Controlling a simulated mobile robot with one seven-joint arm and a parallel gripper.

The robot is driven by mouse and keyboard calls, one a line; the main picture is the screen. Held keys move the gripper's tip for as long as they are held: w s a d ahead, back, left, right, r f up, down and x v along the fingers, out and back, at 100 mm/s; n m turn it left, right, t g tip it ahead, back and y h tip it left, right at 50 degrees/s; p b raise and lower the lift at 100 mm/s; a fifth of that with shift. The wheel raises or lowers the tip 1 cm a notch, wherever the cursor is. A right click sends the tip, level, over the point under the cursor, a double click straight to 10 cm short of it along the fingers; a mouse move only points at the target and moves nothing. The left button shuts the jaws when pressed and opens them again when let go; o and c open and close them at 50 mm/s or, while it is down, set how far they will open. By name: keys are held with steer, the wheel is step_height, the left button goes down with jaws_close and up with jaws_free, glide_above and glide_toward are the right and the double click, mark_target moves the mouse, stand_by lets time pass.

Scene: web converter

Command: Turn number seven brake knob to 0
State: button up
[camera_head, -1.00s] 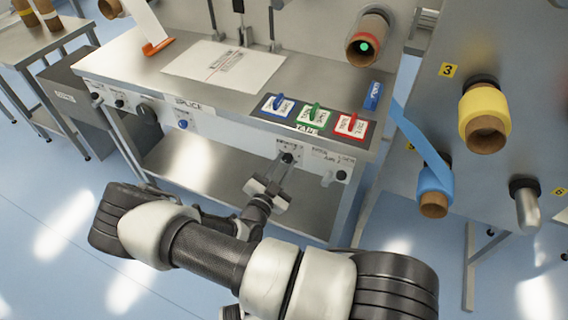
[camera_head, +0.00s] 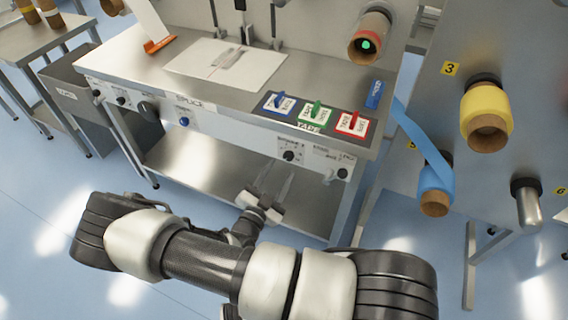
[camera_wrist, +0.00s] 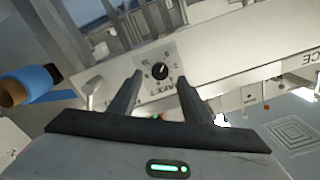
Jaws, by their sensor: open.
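Other small knobs (camera_head: 342,173) sit on the same panel to the right, and a blue button (camera_head: 184,121) to the left. Blue, green and red tape switches (camera_head: 315,112) are on the bench top. A lower shelf (camera_head: 215,170) lies beneath. Rolls on spindles (camera_head: 487,115) stand at right.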

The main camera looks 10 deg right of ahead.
steer(key=v, duration=1.2)
steer(key=shift+s, duration=0.25)
steer(key=shift+a, duration=0.1)
steer(key=s+d+r+n+g+y+p, duration=0.3)
steer(key=r+n, duration=0.1)
steer(key=r, duration=1.1)
steer(key=s+d+r+n+g+y+p, duration=0.3)
steer(key=s+d+r+n+y+p, duration=0.1)
steer(key=r, duration=1.2)
steer(key=s+d+r+n+g+y+p, duration=0.3)
steer(key=r+n, duration=0.2)
steer(key=r, duration=1)
steer(key=shift+s+d+r+y, duration=0.2)
steer(key=shift+s+r+y, duration=0.1)
steer(key=shift+s+r, duration=0.1)
